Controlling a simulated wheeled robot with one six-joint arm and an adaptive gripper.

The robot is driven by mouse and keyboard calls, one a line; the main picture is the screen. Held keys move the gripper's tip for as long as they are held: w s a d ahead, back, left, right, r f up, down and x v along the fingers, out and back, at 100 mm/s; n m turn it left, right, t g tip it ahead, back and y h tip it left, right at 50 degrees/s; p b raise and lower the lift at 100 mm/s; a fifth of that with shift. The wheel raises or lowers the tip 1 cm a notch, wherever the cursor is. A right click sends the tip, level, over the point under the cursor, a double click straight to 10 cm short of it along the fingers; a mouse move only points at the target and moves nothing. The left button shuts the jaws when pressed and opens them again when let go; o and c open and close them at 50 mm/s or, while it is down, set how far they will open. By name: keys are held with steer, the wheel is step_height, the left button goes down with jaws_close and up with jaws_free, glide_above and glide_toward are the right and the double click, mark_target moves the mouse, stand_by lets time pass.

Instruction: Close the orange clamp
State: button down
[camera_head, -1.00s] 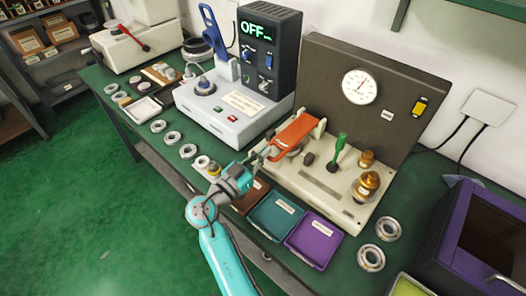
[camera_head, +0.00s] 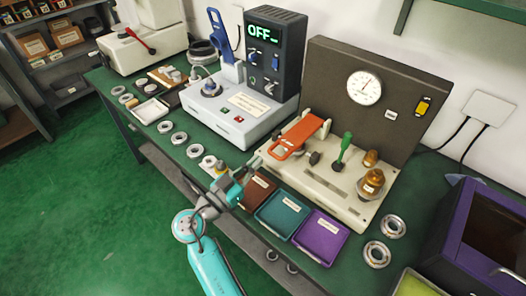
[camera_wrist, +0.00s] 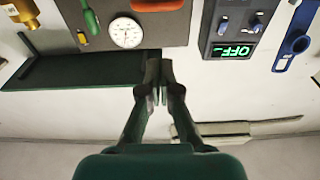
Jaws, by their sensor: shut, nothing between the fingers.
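The orange clamp (camera_head: 303,134) is on the cream test fixture (camera_head: 330,188), its flat orange arm lying across the fixture's left part. Only a reddish-orange piece, likely the clamp (camera_wrist: 157,5), shows at the top edge of the wrist view. My gripper (camera_head: 256,163) is in front of the fixture's left end, to the lower left of the clamp and apart from it. In the wrist view my gripper's fingers (camera_wrist: 159,92) are together with nothing between them. How firmly the clamp is seated cannot be told.
A gauge panel (camera_head: 410,100) stands behind the fixture. A green-handled lever (camera_head: 342,148) and brass fittings (camera_head: 371,183) are right of the clamp. Brown (camera_head: 258,190), teal (camera_head: 281,215) and purple (camera_head: 319,236) trays lie in front. A white machine (camera_head: 215,118) reading OFF stands left.

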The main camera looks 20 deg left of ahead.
steer(key=shift+s+a+f, duration=0.25)
steer(key=shift+s+f, duration=0.15)
steer(key=shift+s, duration=0.25)
steer(key=shift+s+a+f, duration=0.2)
steer(key=shift+s+f, duration=0.2)
steer(key=shift+s, duration=0.25)
stand_by(0.4)
